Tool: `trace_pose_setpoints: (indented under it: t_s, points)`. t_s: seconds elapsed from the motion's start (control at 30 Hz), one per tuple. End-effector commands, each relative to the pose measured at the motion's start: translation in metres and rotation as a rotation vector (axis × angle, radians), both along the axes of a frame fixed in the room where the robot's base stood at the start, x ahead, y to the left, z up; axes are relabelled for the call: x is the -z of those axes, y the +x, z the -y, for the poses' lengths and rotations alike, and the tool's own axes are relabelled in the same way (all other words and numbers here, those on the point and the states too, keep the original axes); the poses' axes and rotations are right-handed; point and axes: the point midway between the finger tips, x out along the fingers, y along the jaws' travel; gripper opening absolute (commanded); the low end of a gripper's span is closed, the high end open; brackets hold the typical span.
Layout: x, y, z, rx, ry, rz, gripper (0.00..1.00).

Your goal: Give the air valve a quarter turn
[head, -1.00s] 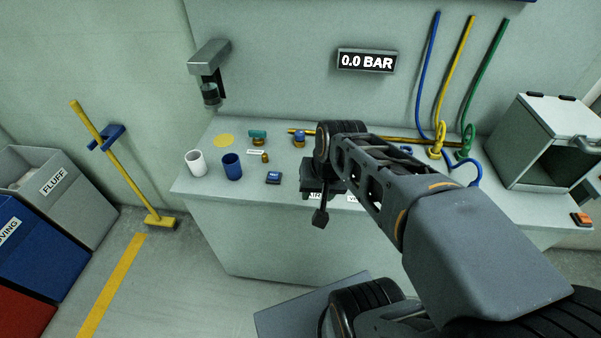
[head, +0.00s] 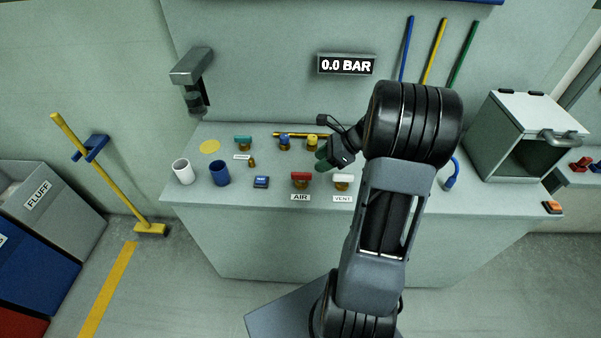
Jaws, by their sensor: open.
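The air valve (head: 300,178) has a red bar handle on a brass base. It stands near the bench's front edge, behind the label AIR (head: 300,197). Its handle lies roughly left to right in the picture. My gripper (head: 335,142) is open and empty, above the bench, behind and to the right of the air valve, and does not touch it. The wall display (head: 346,65) reads 0.0 BAR. A dark green thing (head: 322,153) is partly hidden by the gripper.
The vent valve (head: 343,180), with a white handle, stands right of the air valve. Blue (head: 285,142) and yellow (head: 312,142) knobs and a teal-handled valve (head: 243,141) stand behind. An open metal box (head: 525,135) stands right.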

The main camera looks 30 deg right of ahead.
Motion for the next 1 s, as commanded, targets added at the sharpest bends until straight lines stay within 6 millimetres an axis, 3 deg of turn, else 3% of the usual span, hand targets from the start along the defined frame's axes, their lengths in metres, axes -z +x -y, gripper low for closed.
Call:
trace_pose_setpoints:
  t_s: [0.2, 0.5, 1.0]
  points:
    - [0.030, 0.014, -0.027, -0.002, 0.002, -0.003, 0.43]
    - [0.056, 0.027, -0.048, -0.003, -0.002, -0.001, 0.43]
    - [0.062, 0.030, -0.054, -0.001, -0.003, 0.001, 0.41]
